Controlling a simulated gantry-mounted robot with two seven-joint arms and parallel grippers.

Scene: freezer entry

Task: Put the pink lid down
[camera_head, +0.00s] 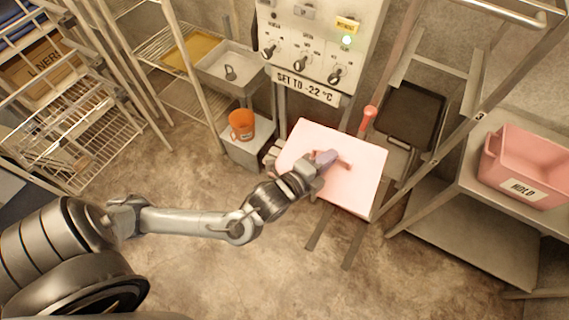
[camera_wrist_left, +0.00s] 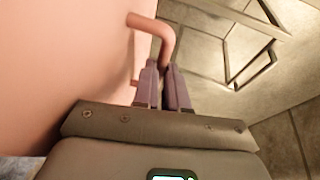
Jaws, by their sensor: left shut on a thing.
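The pink lid (camera_head: 352,188) is a flat square panel in the middle of the head view, below the control panel. My left gripper (camera_head: 330,160) is over it, shut on its handle. In the left wrist view the lid (camera_wrist_left: 60,70) fills the left side. Its bent pink handle (camera_wrist_left: 160,35) runs down to between the fingers of my left gripper (camera_wrist_left: 164,85). What lies under the lid is mostly hidden. My right gripper is not in view.
A control panel (camera_head: 318,40) marked "SET TO -22 °C" stands behind the lid. An orange mug (camera_head: 242,124) is on a small stand to the left. A black tray (camera_head: 411,114) lies to the right. Wire racks (camera_head: 75,140) stand left.

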